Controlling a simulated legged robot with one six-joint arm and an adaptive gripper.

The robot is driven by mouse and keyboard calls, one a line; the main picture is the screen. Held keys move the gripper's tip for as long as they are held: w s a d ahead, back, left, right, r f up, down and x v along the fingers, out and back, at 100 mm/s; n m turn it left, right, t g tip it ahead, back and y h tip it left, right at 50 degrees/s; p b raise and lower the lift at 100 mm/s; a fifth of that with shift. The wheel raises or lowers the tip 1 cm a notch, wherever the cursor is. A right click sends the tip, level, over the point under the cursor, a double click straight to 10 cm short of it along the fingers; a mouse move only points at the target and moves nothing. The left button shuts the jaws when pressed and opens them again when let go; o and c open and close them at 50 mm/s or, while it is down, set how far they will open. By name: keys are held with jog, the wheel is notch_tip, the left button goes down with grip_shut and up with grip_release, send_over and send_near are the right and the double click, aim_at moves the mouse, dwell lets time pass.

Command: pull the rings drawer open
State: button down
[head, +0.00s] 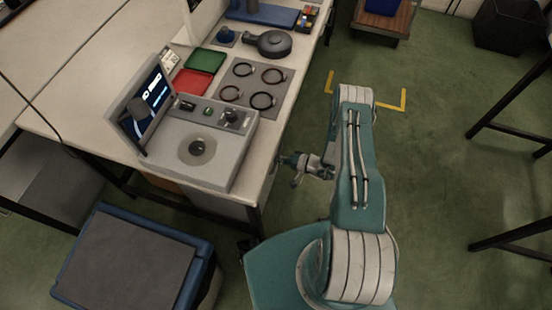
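My gripper (289,170) is beside the right edge of the workbench, in the middle of the head view. Its two fingers look spread apart, with nothing seen between them. A grey panel or drawer box (222,203) shows under the bench top, below the grey machine and left of my gripper. I cannot tell whether it is the rings drawer, and no drawer handle can be made out. Several dark rings (262,100) lie on a grey plate (240,76) on the bench top.
A grey machine with a screen (205,150) stands at the bench's near end. Red (192,82) and green (205,60) trays and a dark round tool (274,44) lie beyond. A blue-edged stool or cart (130,262) stands at lower left.

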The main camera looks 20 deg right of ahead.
jog(key=f+v, duration=0.2)
jog(key=v, duration=0.9)
jog(key=f+v, duration=0.2)
jog(key=v, duration=1)
jog(key=shift+s+d+f, duration=0.3)
jog(key=shift+s+f, duration=0.1)
jog(key=shift+f, duration=0.1)
jog(key=c, duration=0.8)
grip_release()
jog(key=shift+o, duration=0.6)
jog(key=shift+w+d+r, duration=0.1)
jog(key=shift+d, duration=0.1)
jog(key=v, duration=1.2)
jog(key=shift+w, duration=0.1)
